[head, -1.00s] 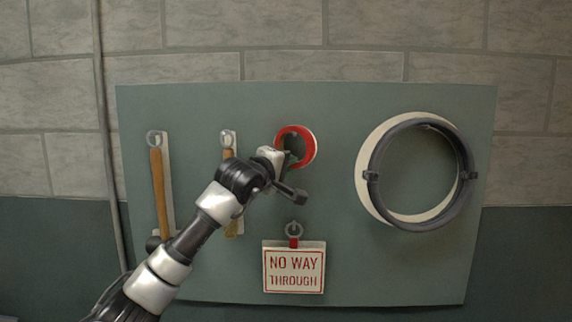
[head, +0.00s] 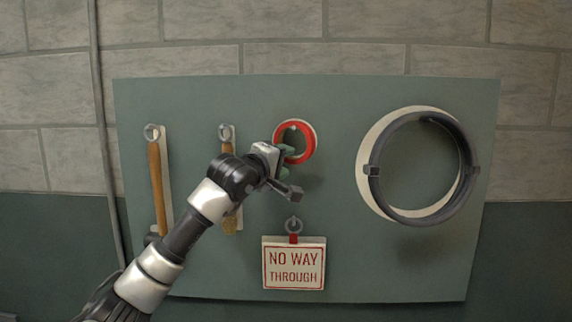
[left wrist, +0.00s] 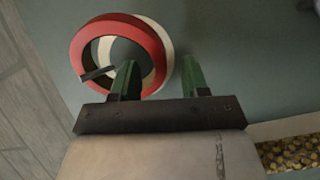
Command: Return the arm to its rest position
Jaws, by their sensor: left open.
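My left arm reaches up from the lower left in the head view. Its gripper (head: 287,165) is open and empty, in front of the grey-green board (head: 230,90), near the lower left of a red ring (head: 311,137). The ring hangs on a peg on the board over a pale round backing. The red ring (left wrist: 88,38) there lies beyond and to the left, partly hidden by the left finger. I cannot tell whether a finger touches it. My right gripper is not in view.
A wooden-handled tool (head: 157,180) hangs at the left. A second one (head: 229,220) is partly behind my arm. A sign reading "NO WAY THROUGH" (head: 294,264) hangs below. A large dark ring (head: 468,160) hangs at the right. A pipe (head: 103,140) runs up the wall.

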